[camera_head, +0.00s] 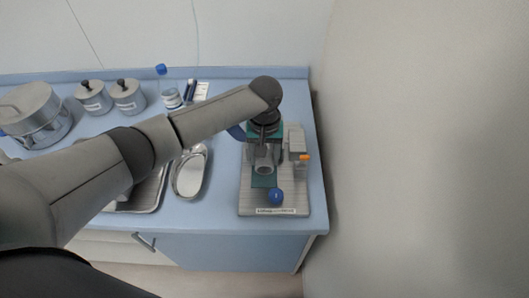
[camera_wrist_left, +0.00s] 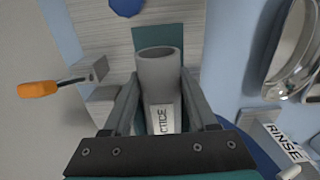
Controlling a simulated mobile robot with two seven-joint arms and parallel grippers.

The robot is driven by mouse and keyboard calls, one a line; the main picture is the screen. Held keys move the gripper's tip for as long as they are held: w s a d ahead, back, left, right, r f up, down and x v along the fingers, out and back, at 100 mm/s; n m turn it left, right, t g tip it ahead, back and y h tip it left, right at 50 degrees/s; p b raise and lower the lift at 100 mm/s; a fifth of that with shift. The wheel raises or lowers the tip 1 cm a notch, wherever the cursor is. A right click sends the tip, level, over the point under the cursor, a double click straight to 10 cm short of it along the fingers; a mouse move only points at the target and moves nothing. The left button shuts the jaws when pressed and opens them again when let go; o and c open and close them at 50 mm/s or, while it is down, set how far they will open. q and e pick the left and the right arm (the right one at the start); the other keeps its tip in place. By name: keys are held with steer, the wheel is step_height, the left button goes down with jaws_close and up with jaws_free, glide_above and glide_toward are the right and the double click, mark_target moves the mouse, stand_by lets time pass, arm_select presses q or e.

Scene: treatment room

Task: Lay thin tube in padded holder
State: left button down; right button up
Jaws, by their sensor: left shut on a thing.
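My left gripper (camera_head: 265,146) points down over the board at the right end of the counter. In the left wrist view its two fingers (camera_wrist_left: 160,98) stand on both sides of a grey hollow tube (camera_wrist_left: 158,65) and are shut on it. A white label on the tube shows the letters "CTICE". The tube's round open end also shows in the head view (camera_head: 264,166). Teal padding (camera_wrist_left: 150,38) lies under and beyond the tube. I cannot tell whether the tube touches it. The gripper and wrist hide much of the holder. My right gripper is not in view.
The board (camera_head: 246,200) carries a blue ball knob (camera_head: 276,196) and an orange-tipped lever (camera_head: 304,157). A metal kidney dish (camera_head: 189,174) stands to its left. A blue-capped bottle (camera_head: 170,90), lidded jars (camera_head: 128,95) and a large metal pot (camera_head: 35,115) stand farther left.

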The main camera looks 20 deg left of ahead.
arm_select(q)
steer(key=shift+f, duration=0.3)
steer(key=shift+c, duration=0.6)
jaws_free()
steer(key=shift+r, duration=0.1)
step_height(320, 180, up, 15)
steer(key=p, duration=0.2)
